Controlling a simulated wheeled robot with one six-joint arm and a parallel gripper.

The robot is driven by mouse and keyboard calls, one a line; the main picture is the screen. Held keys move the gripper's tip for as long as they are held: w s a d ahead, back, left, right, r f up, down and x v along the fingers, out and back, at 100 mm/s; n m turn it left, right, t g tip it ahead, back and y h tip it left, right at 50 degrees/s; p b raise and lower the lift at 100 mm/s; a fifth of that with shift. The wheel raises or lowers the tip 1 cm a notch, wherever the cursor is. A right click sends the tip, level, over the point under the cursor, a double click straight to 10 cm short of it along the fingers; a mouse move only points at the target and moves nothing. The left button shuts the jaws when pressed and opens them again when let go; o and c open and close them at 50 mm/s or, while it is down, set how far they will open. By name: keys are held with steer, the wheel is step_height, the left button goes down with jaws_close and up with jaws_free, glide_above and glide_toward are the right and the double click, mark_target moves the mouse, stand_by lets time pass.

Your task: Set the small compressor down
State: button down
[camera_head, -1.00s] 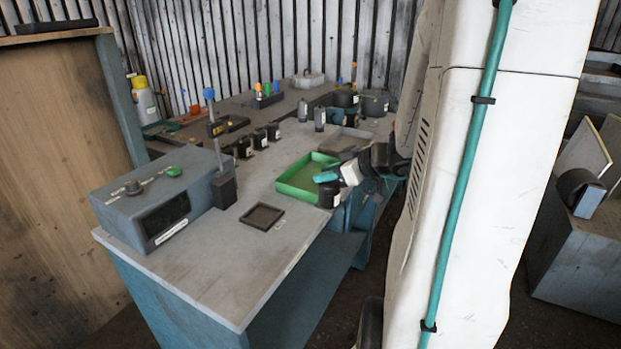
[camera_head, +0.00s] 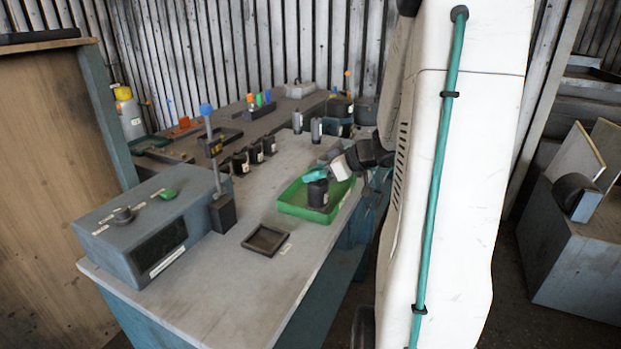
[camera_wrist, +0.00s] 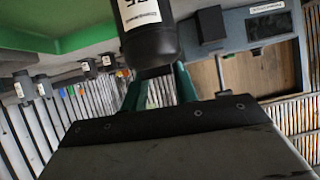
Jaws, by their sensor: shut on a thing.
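My gripper (camera_head: 318,175), with green fingers, is shut on a dark cylinder with a white label, which I take for the small compressor (camera_head: 318,194). It is upright in the head view, in front of the green tray's inside. I cannot tell whether its base touches the tray floor. In the wrist view the compressor (camera_wrist: 150,38) sits between the green fingers (camera_wrist: 158,88), its label partly cut off by the top edge. The green tray (camera_head: 293,210) lies on the grey bench; its green edge also shows in the wrist view (camera_wrist: 75,42).
A small dark square tray (camera_head: 265,240) lies nearer on the bench. A grey-blue control box (camera_head: 135,225) with a green button stands at left, beside a post with a blue top (camera_head: 206,110). Several dark labelled cylinders (camera_head: 256,151) stand behind.

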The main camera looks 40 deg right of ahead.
steer(key=w+d+f, duration=0.2)
steer(key=w+f, duration=0.2)
steer(key=w, duration=0.1)
stand_by(0.3)
steer(key=c, duration=1.1)
jaws_free()
steer(key=shift+f, duration=0.1)
